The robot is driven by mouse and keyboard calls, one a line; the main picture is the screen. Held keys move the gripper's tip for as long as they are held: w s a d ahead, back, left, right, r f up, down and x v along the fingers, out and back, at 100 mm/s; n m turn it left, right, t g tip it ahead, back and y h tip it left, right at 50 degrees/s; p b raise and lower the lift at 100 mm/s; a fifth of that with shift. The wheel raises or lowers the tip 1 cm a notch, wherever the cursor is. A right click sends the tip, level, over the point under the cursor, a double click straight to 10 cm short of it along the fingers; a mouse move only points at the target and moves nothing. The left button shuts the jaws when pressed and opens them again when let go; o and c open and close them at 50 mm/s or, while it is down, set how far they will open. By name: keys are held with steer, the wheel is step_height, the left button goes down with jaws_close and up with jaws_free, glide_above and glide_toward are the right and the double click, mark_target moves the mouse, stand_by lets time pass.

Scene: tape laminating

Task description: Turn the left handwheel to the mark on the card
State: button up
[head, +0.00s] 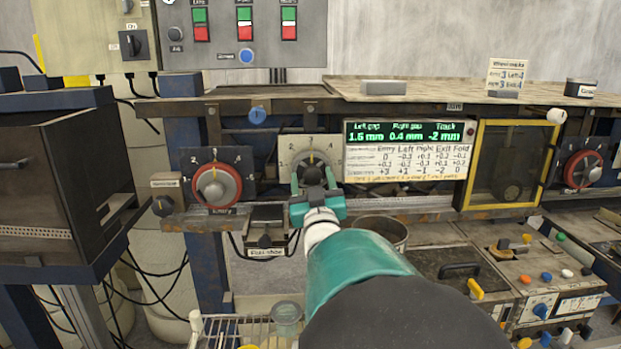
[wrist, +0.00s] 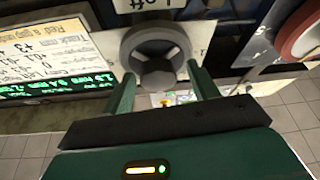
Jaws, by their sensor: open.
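The left handwheel (head: 311,158), dark grey on a pale dial plate, is partly hidden behind my gripper (head: 313,178) in the head view. In the wrist view the picture is turned over, and the handwheel (wrist: 157,45) shows its ring and hub, with a "Left" label (wrist: 148,4) beyond it. My gripper (wrist: 160,72) is open, one green finger on each side of the wheel's near part. I cannot tell whether they touch the rim. A small handwritten card (head: 506,75) stands on the top at right; its line for Left seems to read 4, but is small.
A red handwheel (head: 216,185) is to the left on its own dark dial. A display (head: 410,133) with green text, above a chart (head: 405,163), is just right of the left handwheel. A round metal can (head: 382,228) is below right. Another red handwheel (head: 583,169) is far right.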

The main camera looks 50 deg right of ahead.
steer(key=shift+d, duration=0.25)
steer(key=shift+s+a+r, duration=0.1)
steer(key=shift+a+r, duration=0.1)
steer(key=shift+a, duration=0.05)
steer(key=shift+d+f, duration=0.1)
steer(key=shift+d, duration=0.05)
steer(key=c, duration=1)
steer(key=shift+m, duration=0.4)
steer(key=m+g+h, duration=0.1)
steer(key=m, duration=0.1)
steer(key=m+g+h, duration=0.1)
steer(key=m, duration=0.2)
steer(key=shift+w+m+g+h, duration=0.2)
steer(key=shift+m+g, duration=0.5)
steer(key=shift+m, duration=0.75)
steer(key=shift+w+m+g+h, duration=0.1)
steer(key=shift+m+g+h, duration=0.2)
steer(key=shift+m+g, duration=0.8)
steer(key=shift+m, duration=0.45)
